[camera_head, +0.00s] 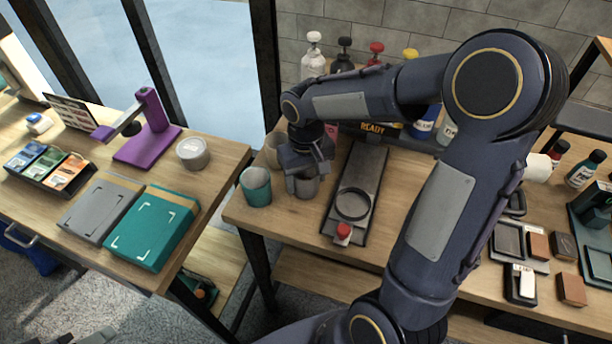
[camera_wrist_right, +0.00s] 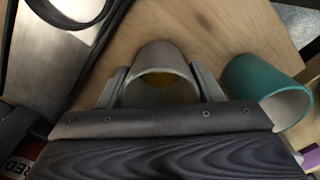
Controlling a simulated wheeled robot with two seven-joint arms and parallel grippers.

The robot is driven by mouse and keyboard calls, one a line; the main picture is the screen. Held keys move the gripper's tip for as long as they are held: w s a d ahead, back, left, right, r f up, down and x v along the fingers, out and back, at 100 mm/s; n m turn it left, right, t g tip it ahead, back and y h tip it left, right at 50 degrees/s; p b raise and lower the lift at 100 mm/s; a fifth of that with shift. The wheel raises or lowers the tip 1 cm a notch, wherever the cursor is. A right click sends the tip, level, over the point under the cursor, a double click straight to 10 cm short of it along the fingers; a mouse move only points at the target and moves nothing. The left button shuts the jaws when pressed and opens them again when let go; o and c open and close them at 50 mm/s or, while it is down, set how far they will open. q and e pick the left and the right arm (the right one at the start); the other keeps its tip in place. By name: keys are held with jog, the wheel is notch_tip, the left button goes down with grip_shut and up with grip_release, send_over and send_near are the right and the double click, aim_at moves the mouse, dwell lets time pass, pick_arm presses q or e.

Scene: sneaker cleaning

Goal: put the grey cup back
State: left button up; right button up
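The grey cup (camera_head: 307,187) is upright at the left end of the right-hand table, beside a teal cup (camera_head: 256,187). My right gripper (camera_head: 306,172) is over it from above, with the fingers on both sides of its wall. In the right wrist view, the grey cup (camera_wrist_right: 160,62) sits between the two fingers (camera_wrist_right: 160,88), which appear to touch it; its inside shows a yellowish bottom. The teal cup (camera_wrist_right: 265,90) is close by, apart from the fingers. Only grey parts, perhaps my left gripper (camera_head: 80,338), show at the bottom left edge.
A beige cup (camera_head: 273,150) stands behind the teal cup. A dark tray with a ring (camera_head: 352,203) and a red-topped piece (camera_head: 343,232) lies just right of the grey cup. Several bottles stand at the back. A gap separates the left table (camera_head: 225,160) from this one.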

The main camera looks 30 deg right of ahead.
jog(key=o, duration=0.4)
jog(key=shift+r, duration=0.1)
jog(key=shift+r, duration=0.25)
notch_tip(320, 180, up, 11)
jog(key=p, duration=0.2)
jog(key=shift+s+a+f+m+t+y, duration=0.15)
jog(key=shift+s+a+f+t+y, duration=0.55)
jog(key=shift+s, duration=2.1)
jog(key=shift+s+a+f+m+t+y, duration=0.2)
jog(key=shift+s+a+t+y, duration=0.7)
jog(key=shift+s, duration=1.95)
jog(key=shift+s+a+f+m+t+y, duration=0.1)
jog(key=shift+s+a+f+t+y, duration=0.35)
jog(key=shift+s+t, duration=1.55)
